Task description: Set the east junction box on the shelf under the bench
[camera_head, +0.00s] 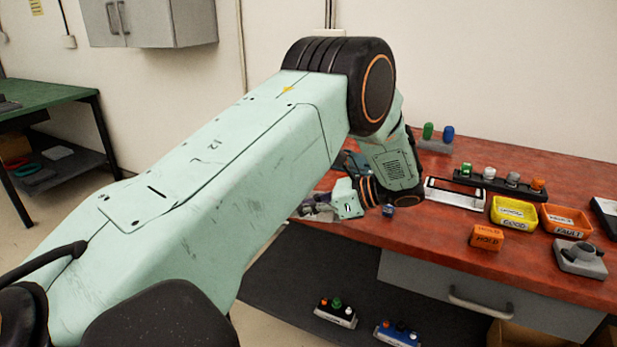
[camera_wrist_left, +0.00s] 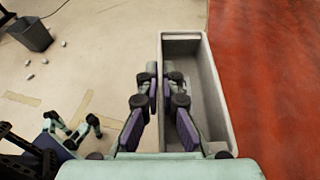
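My left gripper (camera_head: 318,208) is by the front edge of the red bench (camera_head: 430,225), partly hidden behind my arm. On the dark shelf under the bench (camera_head: 285,275) stand a pale box with several coloured knobs (camera_head: 337,314) and a blue box (camera_head: 396,334). No mark shows which, if either, is the east junction box.
The bench holds a row of coloured caps (camera_head: 500,180), a yellow GOOD bin (camera_head: 513,212), an orange FAULT bin (camera_head: 566,221), an orange HOLD block (camera_head: 487,238) and a grey device (camera_head: 580,258). A grey drawer (camera_head: 415,270) hangs beneath. The shelf's left part looks clear.

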